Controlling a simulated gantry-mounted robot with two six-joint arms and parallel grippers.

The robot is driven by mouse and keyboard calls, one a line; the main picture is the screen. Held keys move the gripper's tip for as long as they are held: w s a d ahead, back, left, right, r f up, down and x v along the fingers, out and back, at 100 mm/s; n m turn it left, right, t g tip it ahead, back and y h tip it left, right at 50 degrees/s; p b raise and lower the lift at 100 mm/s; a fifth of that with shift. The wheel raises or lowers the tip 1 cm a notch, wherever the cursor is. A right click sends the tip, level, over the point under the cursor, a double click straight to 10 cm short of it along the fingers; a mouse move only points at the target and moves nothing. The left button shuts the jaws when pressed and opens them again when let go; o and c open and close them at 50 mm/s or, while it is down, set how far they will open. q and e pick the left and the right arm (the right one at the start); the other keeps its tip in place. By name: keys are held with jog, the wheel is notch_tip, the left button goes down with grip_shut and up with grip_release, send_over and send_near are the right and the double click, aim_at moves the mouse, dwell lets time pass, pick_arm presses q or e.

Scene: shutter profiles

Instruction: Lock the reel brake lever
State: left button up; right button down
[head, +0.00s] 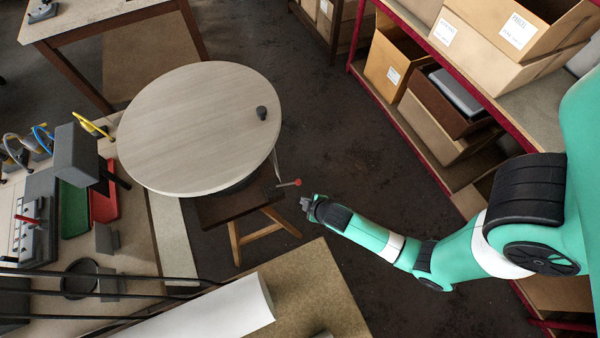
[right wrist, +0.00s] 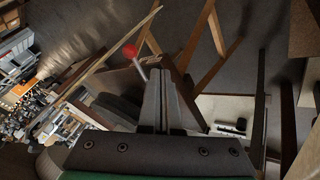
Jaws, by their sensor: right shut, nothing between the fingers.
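The brake lever (head: 289,183) is a thin rod with a red ball tip, sticking out to the right below the edge of the round, pale reel disc (head: 200,125). The disc rests above a wooden stand (head: 232,211). My right gripper (head: 306,203) is just right of and below the red tip, apart from it in the head view. In the right wrist view its fingers (right wrist: 160,85) are shut with nothing between them, and the red-tipped lever (right wrist: 131,51) shows just left of the fingertips. My left gripper is not in view.
A red-framed shelf with cardboard boxes (head: 395,65) stands at the right. A workbench (head: 150,285) with a white roll (head: 230,308) and tools lies at the lower left. A dark knob (head: 262,113) sits on the disc. The dark floor (head: 350,140) between disc and shelf is clear.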

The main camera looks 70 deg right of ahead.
jog(key=w+d+f+b, duration=0.2)
jog(key=w+d+f, duration=0.1)
jog(key=d+f, duration=0.1)
jog(key=shift+w+d+f, duration=0.25)
jog(key=shift+w+d, duration=0.1)
jog(key=shift+d, duration=0.45)
jog(key=shift+a, duration=0.1)
